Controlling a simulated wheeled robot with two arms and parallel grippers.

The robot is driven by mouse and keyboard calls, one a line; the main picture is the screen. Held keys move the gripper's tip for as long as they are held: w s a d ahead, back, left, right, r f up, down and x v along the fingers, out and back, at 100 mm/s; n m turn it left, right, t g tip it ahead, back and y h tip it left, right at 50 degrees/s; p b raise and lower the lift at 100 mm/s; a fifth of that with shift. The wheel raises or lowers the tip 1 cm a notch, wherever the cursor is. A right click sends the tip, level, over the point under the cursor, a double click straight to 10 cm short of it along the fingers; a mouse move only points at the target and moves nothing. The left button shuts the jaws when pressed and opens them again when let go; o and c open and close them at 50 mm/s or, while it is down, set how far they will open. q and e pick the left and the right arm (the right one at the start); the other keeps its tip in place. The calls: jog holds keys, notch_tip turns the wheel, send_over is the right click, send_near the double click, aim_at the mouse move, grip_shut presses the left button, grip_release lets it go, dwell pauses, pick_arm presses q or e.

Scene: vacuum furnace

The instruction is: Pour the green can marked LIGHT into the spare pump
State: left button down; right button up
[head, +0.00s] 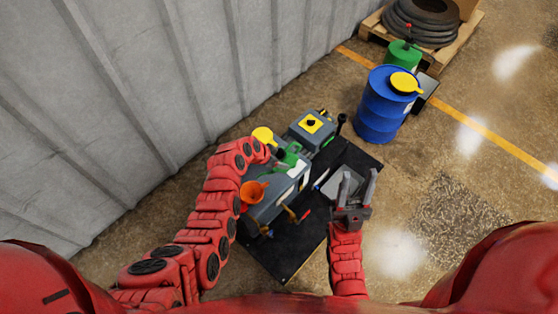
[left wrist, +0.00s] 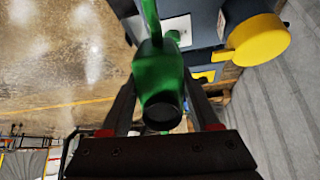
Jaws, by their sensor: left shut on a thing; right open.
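A green can (head: 293,158) is held over the grey pump (head: 284,207), tilted; its marking is not legible. My left gripper (head: 276,153) is shut on it. In the left wrist view, the can (left wrist: 158,72) sits between the fingers of my left gripper (left wrist: 160,108), with a dark round end facing the camera. An orange funnel (head: 251,190) stands at the left side of the pump. The can is to the right of and beyond the funnel. My right gripper (head: 355,190) is open and empty over the right part of the dark mat.
The pump stands on a black mat (head: 287,262). A grey unit with a yellow top (head: 311,125) is behind it, beside a yellow round part (head: 263,134). A blue drum (head: 383,112), a green container (head: 403,55) and a pallet of hoses (head: 420,22) stand farther back. A ribbed wall is at left.

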pick_arm(q)
jog(key=shift+a+r+h+b, duration=0.1)
jog(key=shift+r+h+b, duration=0.2)
jog(key=shift+r, duration=0.05)
jog(key=shift+r+t+h+b, duration=0.3)
jog(key=shift+t+b, duration=0.05)
jog(key=shift+t, duration=0.05)
jog(key=shift+s+a+r+b, duration=0.15)
jog(key=shift+s+b, duration=0.05)
jog(key=shift+b, duration=0.1)
jog(key=shift+r+h+b, duration=0.2)
jog(key=shift+h+b, duration=0.2)
jog(key=shift+b, duration=0.15)
jog(key=shift+s+a+r+t+h+b, duration=0.2)
jog(key=shift+r+t+h+b, duration=0.25)
jog(key=shift+b, duration=1.2)
jog(key=shift+s+a+r+t+h+b, duration=0.1)
jog(key=shift+a+r+t+h+b, duration=0.3)
jog(key=shift+b, duration=1.25)
jog(key=shift+s+a+r+t+h+b, duration=0.25)
jog(key=shift+r+t+h+b, duration=0.2)
jog(key=shift+b, duration=1.2)
jog(key=shift+s+a+r+t+h+b, duration=0.25)
jog(key=shift+h+b, duration=0.25)
jog(key=shift+b, duration=1.15)
jog(key=shift+r, duration=0.1)
